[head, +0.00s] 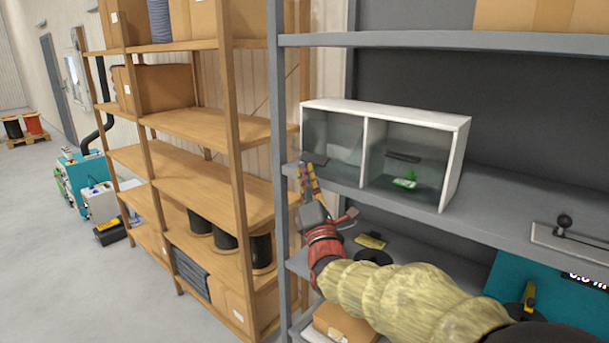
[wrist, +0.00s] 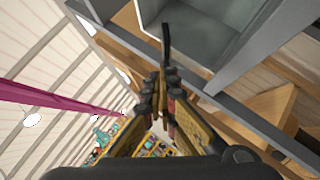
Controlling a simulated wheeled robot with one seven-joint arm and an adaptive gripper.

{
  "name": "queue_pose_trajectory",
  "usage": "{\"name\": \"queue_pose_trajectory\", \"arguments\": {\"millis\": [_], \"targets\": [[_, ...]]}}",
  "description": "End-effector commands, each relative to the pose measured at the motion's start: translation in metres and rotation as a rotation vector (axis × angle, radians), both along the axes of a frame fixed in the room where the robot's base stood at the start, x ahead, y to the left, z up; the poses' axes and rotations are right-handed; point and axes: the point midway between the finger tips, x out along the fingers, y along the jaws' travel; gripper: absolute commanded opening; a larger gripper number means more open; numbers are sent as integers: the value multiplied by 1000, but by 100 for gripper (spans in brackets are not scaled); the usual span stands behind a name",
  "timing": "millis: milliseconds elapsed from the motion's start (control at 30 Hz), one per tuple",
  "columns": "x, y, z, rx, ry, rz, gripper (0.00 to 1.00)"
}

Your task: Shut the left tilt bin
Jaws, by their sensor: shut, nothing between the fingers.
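The white two-compartment tilt-bin case (head: 452,165) stands on the grey shelf in the head view. The left tilt bin (head: 338,135) has a clear greyish front; its exact tilt cannot be told. The right bin (head: 425,165) has a dark handle strip and a green item inside. My gripper (head: 307,168) is shut and empty at the lower left front of the left bin, its tips close to a dark bar there. In the wrist view my gripper (wrist: 163,80) points at a thin dark bar (wrist: 166,42) near the case (wrist: 205,30); contact cannot be told.
A grey shelf post (head: 278,170) stands just left of my gripper. Wooden racks (head: 205,130) with boxes and reels are further left. A metal plate with a black knob (head: 565,222) lies on the shelf to the right.

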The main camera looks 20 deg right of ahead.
Motion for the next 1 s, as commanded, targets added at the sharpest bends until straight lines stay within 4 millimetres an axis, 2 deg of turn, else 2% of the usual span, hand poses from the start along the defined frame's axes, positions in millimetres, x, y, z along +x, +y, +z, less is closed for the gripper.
{"name": "queue_pose_trajectory", "arguments": {"millis": [367,700,1000], "targets": [[3,-4,15,81,57,0,0],[14,-19,49,290,208,-1,0],[26,-35,65,456,330,-1,0]]}}
